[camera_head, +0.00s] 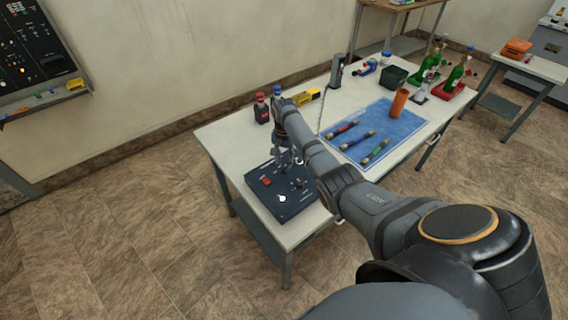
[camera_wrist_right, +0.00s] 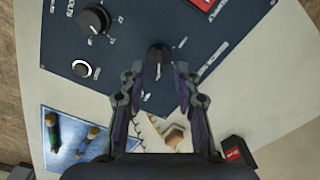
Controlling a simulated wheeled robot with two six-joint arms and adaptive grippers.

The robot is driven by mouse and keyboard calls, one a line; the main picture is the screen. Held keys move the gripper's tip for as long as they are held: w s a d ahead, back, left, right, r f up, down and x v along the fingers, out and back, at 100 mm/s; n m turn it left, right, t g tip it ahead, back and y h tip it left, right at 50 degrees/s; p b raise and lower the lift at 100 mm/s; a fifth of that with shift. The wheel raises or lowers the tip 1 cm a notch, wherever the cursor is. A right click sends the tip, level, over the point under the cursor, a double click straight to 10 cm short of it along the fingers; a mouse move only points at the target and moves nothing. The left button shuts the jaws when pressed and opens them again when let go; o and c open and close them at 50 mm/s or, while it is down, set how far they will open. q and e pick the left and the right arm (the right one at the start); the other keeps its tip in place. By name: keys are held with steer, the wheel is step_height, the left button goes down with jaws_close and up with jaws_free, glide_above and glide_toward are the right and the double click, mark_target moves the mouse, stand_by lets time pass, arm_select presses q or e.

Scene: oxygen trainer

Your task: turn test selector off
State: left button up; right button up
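A dark blue control panel (camera_head: 262,193) lies on the near end of the white table. In the right wrist view the panel (camera_wrist_right: 55,45) carries a large black knob (camera_wrist_right: 94,21) beside a "VOLTS" label, a white-ringed round part (camera_wrist_right: 82,68), a red switch (camera_wrist_right: 203,4) and a smaller black knob (camera_wrist_right: 158,56) with a pale pointer line. I cannot read which knob is the test selector. My right gripper (camera_head: 286,163) is over the panel. In its wrist view the gripper (camera_wrist_right: 158,72) is open, its fingertips either side of the smaller knob; contact is unclear.
A blue mat (camera_head: 400,132) with several tubes lies farther right, with an orange cup (camera_head: 399,102) on it. A dark bottle (camera_head: 262,110) and a yellow tool (camera_head: 306,96) stand near the table's back edge, close to my right wrist. Green bottles (camera_head: 455,77) stand at the far end.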

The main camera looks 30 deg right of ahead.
mark_target(284, 169)
step_height(284, 169, down, 2)
steer(key=shift+s+f, duration=0.1)
steer(key=shift+s, duration=0.05)
steer(key=shift+f, duration=0.35)
arm_select(q)
steer(key=shift+w, duration=0.45)
arm_select(e)
jaws_close()
